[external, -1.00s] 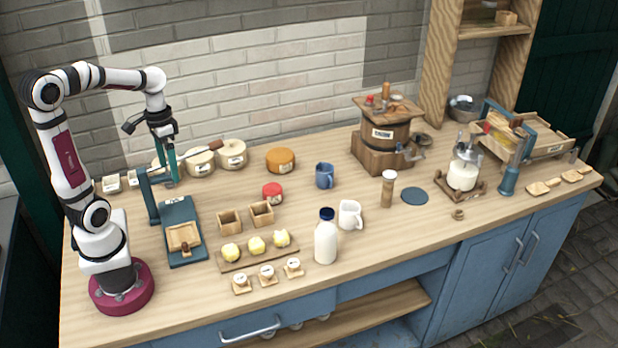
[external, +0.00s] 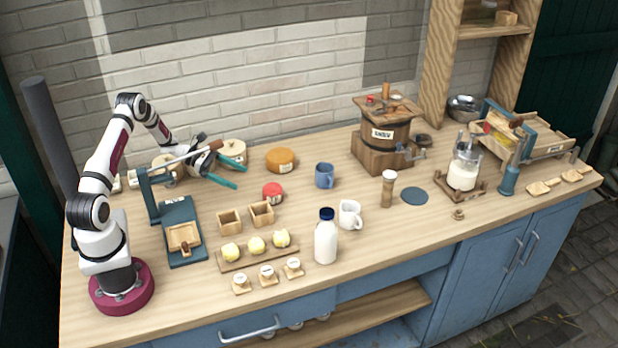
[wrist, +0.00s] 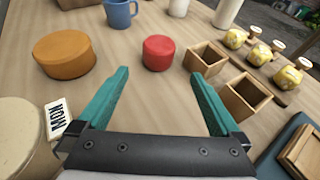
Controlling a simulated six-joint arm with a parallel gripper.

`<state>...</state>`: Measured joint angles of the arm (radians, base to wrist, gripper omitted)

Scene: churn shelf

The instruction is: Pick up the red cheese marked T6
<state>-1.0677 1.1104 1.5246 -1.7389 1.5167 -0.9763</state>
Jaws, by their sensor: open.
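The red cheese (external: 273,193) is a small round red block standing on the worktop, between the orange cheese and the wooden boxes. In the wrist view the red cheese (wrist: 158,52) lies ahead of and roughly between my fingertips, with a gap before it. Its T6 mark is not readable here. My gripper (external: 238,174) is open and empty, with teal fingers pointing right toward the red cheese. In the wrist view my gripper (wrist: 160,78) has its fingers spread wide, and nothing is between them.
An orange cheese (external: 281,160) stands behind the red one, a blue mug (external: 325,176) to its right. Two open wooden boxes (external: 230,221) stand in front. Pale cheeses (external: 233,153) and a teal press (external: 182,231) are near my arm.

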